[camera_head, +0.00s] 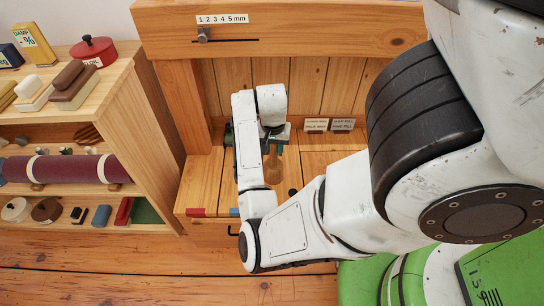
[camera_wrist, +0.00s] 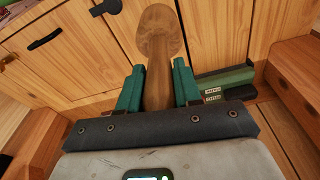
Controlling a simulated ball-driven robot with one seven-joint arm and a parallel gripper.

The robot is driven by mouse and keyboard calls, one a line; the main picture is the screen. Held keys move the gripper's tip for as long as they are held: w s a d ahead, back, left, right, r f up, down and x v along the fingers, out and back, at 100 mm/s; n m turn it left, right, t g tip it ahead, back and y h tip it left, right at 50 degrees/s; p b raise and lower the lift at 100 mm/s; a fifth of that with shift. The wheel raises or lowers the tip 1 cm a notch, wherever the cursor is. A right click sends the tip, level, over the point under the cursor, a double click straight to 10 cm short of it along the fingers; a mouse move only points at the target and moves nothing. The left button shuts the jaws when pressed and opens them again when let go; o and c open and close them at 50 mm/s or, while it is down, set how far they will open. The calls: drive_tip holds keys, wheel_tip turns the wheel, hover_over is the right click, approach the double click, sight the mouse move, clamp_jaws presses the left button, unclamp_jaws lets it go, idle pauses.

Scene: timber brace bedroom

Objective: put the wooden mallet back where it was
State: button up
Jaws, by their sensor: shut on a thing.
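The wooden mallet (camera_wrist: 158,48) is between the two green fingers of my gripper (camera_wrist: 157,88) in the wrist view. Its rounded end points away from me, and its narrower part runs down between the fingers. In the head view the mallet (camera_head: 273,168) shows as a brown rounded shape just below my gripper (camera_head: 273,147), over the wooden bench (camera_head: 205,178). My gripper is shut on it. I cannot tell whether the mallet touches the bench. My arm hides part of the bench.
Green labelled bars (camera_wrist: 222,84) lie right of the fingers. Two small label cards (camera_head: 316,125) (camera_head: 343,125) stand at the bench's back. A red piece (camera_head: 196,212) is at its front edge. A filled shelf unit (camera_head: 150,130) stands left. Floor (camera_head: 90,255) in front is clear.

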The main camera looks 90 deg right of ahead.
drive_tip(key=shift+w+d+f, duration=0.2)
drive_tip(key=shift+d+f, duration=0.05)
drive_tip(key=shift+f, duration=0.1)
wheel_tip(320, 180, down, 3)
drive_tip(key=shift+w+d+f+b, duration=0.1)
drive_tip(key=shift+f+b, duration=0.1)
drive_tip(key=shift+b, duration=0.75)
drive_tip(key=o, duration=1)
drive_tip(key=shift+o, duration=0.2)
